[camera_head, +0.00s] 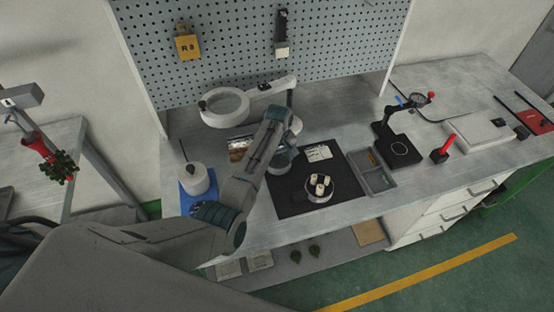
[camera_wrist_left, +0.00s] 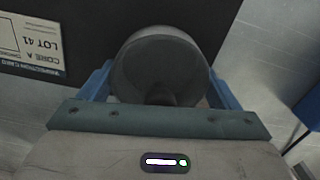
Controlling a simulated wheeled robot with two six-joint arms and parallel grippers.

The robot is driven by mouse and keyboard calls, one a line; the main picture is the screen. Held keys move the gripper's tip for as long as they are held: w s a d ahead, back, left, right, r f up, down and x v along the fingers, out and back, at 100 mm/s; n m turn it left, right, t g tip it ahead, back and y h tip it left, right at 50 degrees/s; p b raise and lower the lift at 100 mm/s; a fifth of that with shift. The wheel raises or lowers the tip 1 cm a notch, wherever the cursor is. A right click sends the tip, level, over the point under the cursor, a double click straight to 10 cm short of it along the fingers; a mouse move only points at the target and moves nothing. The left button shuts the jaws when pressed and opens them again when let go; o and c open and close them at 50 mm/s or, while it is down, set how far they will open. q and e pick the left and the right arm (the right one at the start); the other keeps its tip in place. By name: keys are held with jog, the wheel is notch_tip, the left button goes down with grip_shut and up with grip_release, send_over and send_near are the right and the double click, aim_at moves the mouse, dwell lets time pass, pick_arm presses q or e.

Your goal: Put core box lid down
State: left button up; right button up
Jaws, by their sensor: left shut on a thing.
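My left gripper (camera_wrist_left: 160,82) is shut on a round grey lid (camera_wrist_left: 158,60) with a knob, in the left wrist view. The lid is between the two blue fingers, over the left part of the black mat (camera_head: 287,203). In the head view my left arm hides most of the gripper (camera_head: 282,160), and I cannot make out the lid there. A round open box (camera_head: 332,193) with several pale pieces in it sits on the mat, to the right of the gripper. My right gripper is not in view.
An inspection card (camera_head: 318,153) lies on the mat; it also shows in the left wrist view (camera_wrist_left: 40,45). A grey divided tray (camera_head: 376,183) stands right of the mat. A white pot (camera_head: 196,181) stands on a blue mat at left. A ring lamp (camera_head: 224,107) is behind.

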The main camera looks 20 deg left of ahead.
pick_arm(q)
jog(key=shift+d, duration=0.1)
jog(key=shift+s+d, duration=0.1)
jog(key=o, duration=0.7)
jog(key=shift+o, duration=0.8)
jog(key=shift+r, duration=0.1)
notch_tip(320, 180, up, 11)
jog(key=b, duration=0.3)
jog(key=shift+r, duration=0.55)
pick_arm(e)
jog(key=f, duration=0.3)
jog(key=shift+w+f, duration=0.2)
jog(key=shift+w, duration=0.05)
